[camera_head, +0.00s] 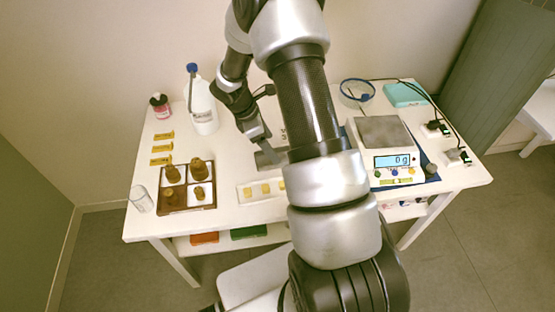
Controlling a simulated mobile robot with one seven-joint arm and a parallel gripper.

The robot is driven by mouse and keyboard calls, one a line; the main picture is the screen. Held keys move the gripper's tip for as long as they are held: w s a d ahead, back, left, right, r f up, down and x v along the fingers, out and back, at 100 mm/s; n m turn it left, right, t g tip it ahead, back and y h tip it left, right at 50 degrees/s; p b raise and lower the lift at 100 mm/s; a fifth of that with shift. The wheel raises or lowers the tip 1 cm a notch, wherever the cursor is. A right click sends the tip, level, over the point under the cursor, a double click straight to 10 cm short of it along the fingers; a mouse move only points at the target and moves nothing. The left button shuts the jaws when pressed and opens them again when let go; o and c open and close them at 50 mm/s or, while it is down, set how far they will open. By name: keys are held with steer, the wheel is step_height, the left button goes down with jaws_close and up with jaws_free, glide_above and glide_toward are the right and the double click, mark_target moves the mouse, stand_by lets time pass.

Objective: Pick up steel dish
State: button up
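I cannot make out a separate steel dish in the head view; my arm covers the middle of the table. The only clear flat steel surface is the square pan (382,131) on top of the white scale (396,162). The scale display shows 0 g. My gripper (270,158) is low over the middle of the table, behind the white strip with yellow blocks (264,189) and left of the scale. Its fingertips are small and partly hidden by my arm, so I cannot see whether it is open or holds anything.
A white bottle with a blue cap (200,104) and a small red-labelled bottle (160,106) stand behind. A blue ring (357,91), teal box (404,95) and cables (447,118) are at right.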

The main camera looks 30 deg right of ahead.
steer(key=x, duration=0.5)
steer(key=shift+w+f, duration=0.15)
steer(key=c, duration=1.2)
